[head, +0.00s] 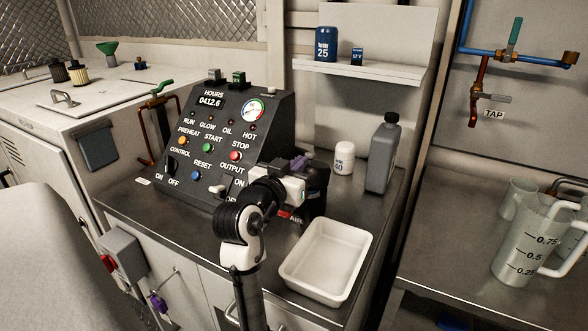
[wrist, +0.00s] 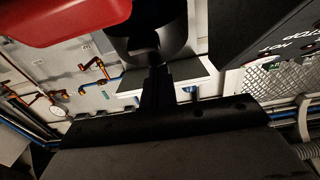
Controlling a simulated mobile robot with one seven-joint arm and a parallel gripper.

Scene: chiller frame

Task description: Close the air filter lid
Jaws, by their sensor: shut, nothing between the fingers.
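The air filter (head: 314,204) is a dark housing on the steel counter, right of the control panel, with a red label reading "AIR" (head: 290,216) low on its front. My arm and gripper cover much of it. The lid's angle cannot be made out in the head view. My gripper (head: 298,165) is at the top of the housing, its tips mostly hidden there. In the wrist view my gripper (wrist: 158,85) shows as dark fingers shut together with nothing held. A close red part (wrist: 65,18) and a dark rounded part (wrist: 150,35) fill the top; which belongs to the lid is unclear.
The control panel (head: 215,150) stands close on the left. A white tray (head: 327,262) lies in front of the filter. A white canister (head: 344,158) and a grey bottle (head: 382,155) stand behind at right. A shelf (head: 358,68) hangs above.

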